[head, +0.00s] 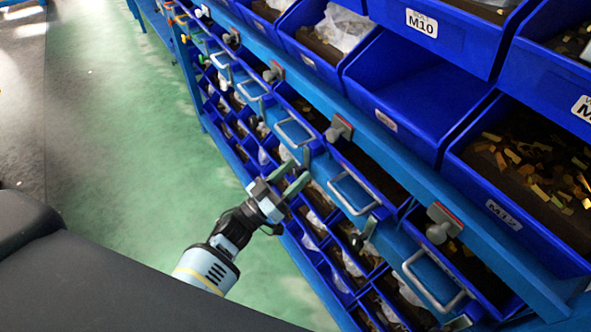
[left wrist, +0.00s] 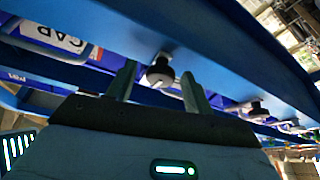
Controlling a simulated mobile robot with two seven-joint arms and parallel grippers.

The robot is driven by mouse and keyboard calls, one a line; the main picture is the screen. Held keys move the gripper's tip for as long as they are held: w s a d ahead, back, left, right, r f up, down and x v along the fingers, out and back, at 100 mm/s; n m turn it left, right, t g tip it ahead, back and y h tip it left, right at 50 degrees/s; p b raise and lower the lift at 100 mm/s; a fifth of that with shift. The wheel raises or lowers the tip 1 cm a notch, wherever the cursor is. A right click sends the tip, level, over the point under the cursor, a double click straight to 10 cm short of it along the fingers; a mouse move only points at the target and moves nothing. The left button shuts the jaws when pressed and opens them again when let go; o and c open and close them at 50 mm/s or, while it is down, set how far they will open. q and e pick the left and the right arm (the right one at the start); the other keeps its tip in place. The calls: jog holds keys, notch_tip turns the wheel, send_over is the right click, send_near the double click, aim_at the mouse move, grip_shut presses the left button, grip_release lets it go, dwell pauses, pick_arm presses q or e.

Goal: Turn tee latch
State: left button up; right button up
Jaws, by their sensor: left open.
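Several grey tee-shaped latches on reddish plates sit along a blue rail in the head view. One latch (head: 337,130) is up and right of my left gripper (head: 296,175), and another latch (head: 440,224) is lower right. My left gripper is open, with its two fingers pointing up and right toward the rack. In the left wrist view, a dark round latch knob (left wrist: 160,73) shows in the gap between the fingertips of my left gripper (left wrist: 157,83). It appears ahead of them, and no contact can be made out. My right gripper is not in view.
Blue bins, one empty bin (head: 415,95) and others holding small parts, fill the upper rack. Metal U-shaped handles (head: 352,192) line the lower drawers close to my left gripper. The green floor (head: 130,150) left of the rack is clear.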

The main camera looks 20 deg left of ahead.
pick_arm(q)
jog(key=shift+w+d+r, duration=0.2)
jog(key=shift+w+d, duration=0.05)
jog(key=shift+w, duration=0.25)
jog(key=c, duration=1)
